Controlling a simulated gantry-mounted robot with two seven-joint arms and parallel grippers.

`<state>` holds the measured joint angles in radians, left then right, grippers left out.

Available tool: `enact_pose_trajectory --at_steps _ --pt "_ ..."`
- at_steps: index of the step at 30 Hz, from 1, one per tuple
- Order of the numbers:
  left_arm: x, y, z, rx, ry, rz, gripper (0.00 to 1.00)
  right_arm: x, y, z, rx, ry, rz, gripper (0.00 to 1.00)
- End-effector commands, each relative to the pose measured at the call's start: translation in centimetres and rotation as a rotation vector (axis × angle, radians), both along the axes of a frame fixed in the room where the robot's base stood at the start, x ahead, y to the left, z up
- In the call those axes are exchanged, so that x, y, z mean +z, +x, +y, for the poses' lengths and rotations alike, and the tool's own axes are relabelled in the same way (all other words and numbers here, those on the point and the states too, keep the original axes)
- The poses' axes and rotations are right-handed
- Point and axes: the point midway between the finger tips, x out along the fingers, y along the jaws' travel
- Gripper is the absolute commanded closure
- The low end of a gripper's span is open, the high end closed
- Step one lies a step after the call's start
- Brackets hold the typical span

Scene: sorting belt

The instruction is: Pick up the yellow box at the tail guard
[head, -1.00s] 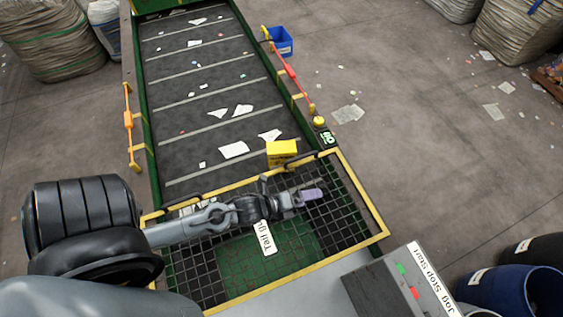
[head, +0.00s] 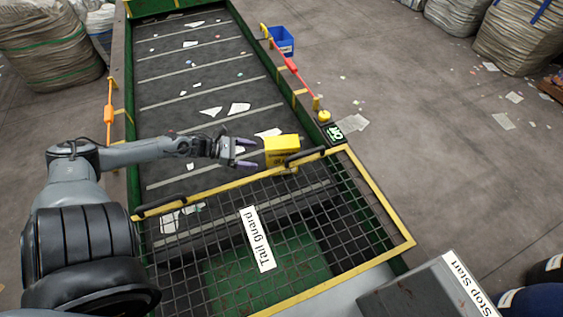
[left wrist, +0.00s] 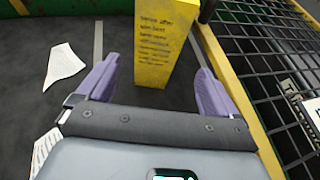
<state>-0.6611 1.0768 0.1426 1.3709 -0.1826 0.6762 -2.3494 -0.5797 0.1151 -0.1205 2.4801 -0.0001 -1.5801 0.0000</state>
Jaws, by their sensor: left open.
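The yellow box (head: 281,149) stands on the dark belt against the top edge of the tail guard (head: 258,240). It also shows in the left wrist view (left wrist: 160,40), upright, with dark printed lines on its face. My left gripper (head: 246,153) is open, just left of the box in the head view. In the left wrist view its two purple fingers (left wrist: 155,90) are spread, with the box ahead between their lines and nothing held. The lower part of the box is partly hidden by the guard's edge in the head view. My right gripper is not in view.
The guard's yellow frame and black handle (head: 306,156) lie close beside the box. White paper scraps (head: 240,108) lie on the belt. An orange-red pull cord (head: 291,66) runs along the right side. A control box (head: 425,290) stands at the lower right.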

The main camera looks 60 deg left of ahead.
Motion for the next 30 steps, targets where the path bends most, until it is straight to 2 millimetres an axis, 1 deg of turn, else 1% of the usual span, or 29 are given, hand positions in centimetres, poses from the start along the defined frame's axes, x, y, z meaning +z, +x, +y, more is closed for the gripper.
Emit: enact_pose_trajectory --at_steps 1,6,12,17,20,28,30 --pt "-0.2 0.7 -0.3 0.000 -0.001 -0.004 0.06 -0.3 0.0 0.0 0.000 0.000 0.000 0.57" --pt "-1.0 2.4 -1.1 0.002 -0.002 -0.005 0.06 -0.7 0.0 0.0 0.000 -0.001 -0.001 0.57" --pt "-1.5 3.5 -1.7 0.000 -0.001 -0.003 0.06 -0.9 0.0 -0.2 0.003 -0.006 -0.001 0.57" --pt "-1.6 3.8 -1.9 0.000 0.000 -0.001 0.06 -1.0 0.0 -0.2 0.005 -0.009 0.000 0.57" --pt "-1.7 4.3 -2.0 0.001 -0.001 -0.002 0.06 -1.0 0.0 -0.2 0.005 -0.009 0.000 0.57" --pt "-2.3 6.9 -2.8 0.001 -0.003 -0.004 0.06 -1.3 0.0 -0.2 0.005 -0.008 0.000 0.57" --pt "-2.7 7.4 -3.1 0.003 -0.003 -0.002 0.06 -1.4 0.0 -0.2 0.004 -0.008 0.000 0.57"
